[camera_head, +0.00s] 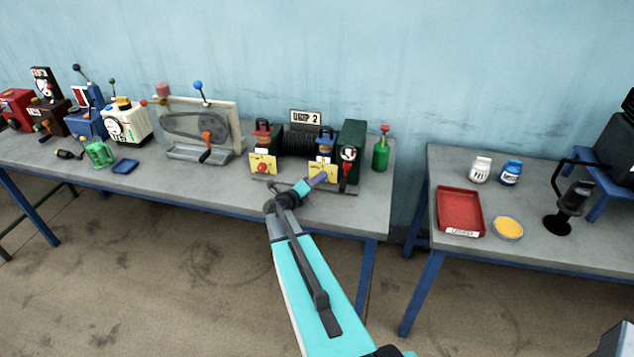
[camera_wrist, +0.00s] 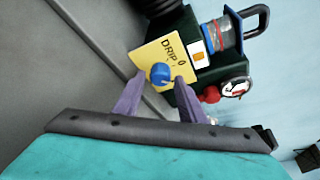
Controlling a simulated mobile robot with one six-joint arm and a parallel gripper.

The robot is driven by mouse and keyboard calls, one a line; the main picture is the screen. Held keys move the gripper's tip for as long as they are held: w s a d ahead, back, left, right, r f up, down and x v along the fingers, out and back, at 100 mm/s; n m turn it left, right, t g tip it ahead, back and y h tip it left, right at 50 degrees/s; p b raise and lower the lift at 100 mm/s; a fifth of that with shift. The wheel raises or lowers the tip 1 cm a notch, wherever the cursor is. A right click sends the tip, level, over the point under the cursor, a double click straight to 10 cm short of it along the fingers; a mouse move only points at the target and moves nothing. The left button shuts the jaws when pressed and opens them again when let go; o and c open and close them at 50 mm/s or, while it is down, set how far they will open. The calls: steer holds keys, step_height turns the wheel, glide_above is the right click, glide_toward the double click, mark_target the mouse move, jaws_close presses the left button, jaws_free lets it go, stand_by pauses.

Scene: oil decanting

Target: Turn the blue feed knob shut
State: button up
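The blue feed knob (camera_wrist: 160,73) sits on a yellow plate (camera_wrist: 150,52) marked "DRIP" on the dark green unit (camera_wrist: 190,97). My gripper (camera_wrist: 161,78) is open, with one purple finger on each side of the knob. Small gaps seem to show between the fingertips and the knob; I cannot tell if they touch. In the head view my gripper (camera_head: 318,180) reaches the right yellow plate (camera_head: 326,166) and mostly hides the knob. A blue-capped clear oiler cup (camera_wrist: 221,38) stands above the plate.
A second yellow plate (camera_head: 263,164) with a red knob is to the left. A red tray (camera_head: 460,190) lies on the right table, across a floor gap.

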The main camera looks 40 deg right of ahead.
steer(key=b+v, duration=0.4)
steer(key=v, duration=0.8)
steer(key=shift+w+a+f, duration=0.1)
steer(key=shift+w, duration=0.1)
